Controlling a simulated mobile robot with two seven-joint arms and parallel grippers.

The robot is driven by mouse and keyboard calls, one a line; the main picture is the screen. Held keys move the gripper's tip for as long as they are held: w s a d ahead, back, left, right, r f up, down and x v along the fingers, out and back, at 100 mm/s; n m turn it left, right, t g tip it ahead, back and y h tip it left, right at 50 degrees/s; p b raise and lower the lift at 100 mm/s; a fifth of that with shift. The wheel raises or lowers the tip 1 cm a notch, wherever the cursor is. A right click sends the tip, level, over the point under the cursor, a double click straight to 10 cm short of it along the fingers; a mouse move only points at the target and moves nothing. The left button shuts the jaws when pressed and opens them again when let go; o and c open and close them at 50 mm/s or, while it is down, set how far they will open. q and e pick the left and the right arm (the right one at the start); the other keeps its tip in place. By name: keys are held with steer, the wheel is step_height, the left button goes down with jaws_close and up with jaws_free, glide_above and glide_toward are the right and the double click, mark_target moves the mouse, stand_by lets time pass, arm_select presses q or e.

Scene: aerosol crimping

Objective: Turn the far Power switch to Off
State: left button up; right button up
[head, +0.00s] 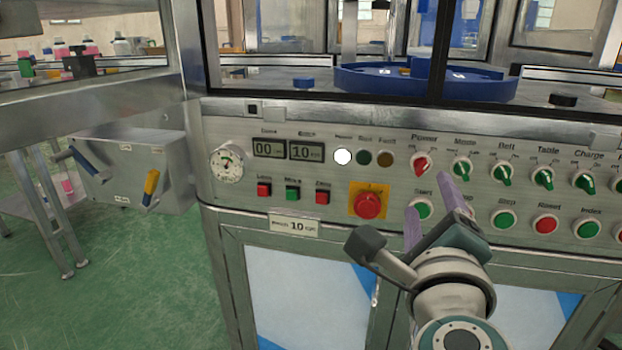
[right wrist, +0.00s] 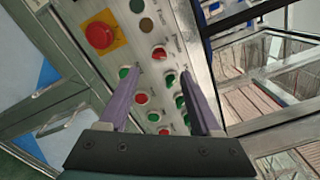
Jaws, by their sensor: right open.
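The Power switch (head: 421,166) is a red rotary knob on a white round base, under the label Power on the steel control panel (head: 330,185). Its pointer looks tilted to one side; I cannot read the position marks. In the right wrist view a red knob that looks like this switch (right wrist: 159,53) lies just beyond the fingertips. My right gripper (head: 430,203) is open and empty, with its purple fingers in front of the panel, below the Power switch and near the Start button (head: 421,208). The fingers also show in the right wrist view (right wrist: 162,75). My left gripper is not in view.
Green knobs for Mode (head: 463,170), Belt (head: 502,174) and Table (head: 542,178) line up right of Power. A red emergency button (head: 368,205) on a yellow plate sits lower left. A grey box (head: 137,175) with blue and yellow handles stands at left.

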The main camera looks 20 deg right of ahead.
mark_target(423, 170)
steer(key=b+x, duration=0.2)
steer(key=x, duration=0.7)
steer(key=shift+w+d+f, duration=0.15)
steer(key=shift+d, duration=0.15)
jaws_close()
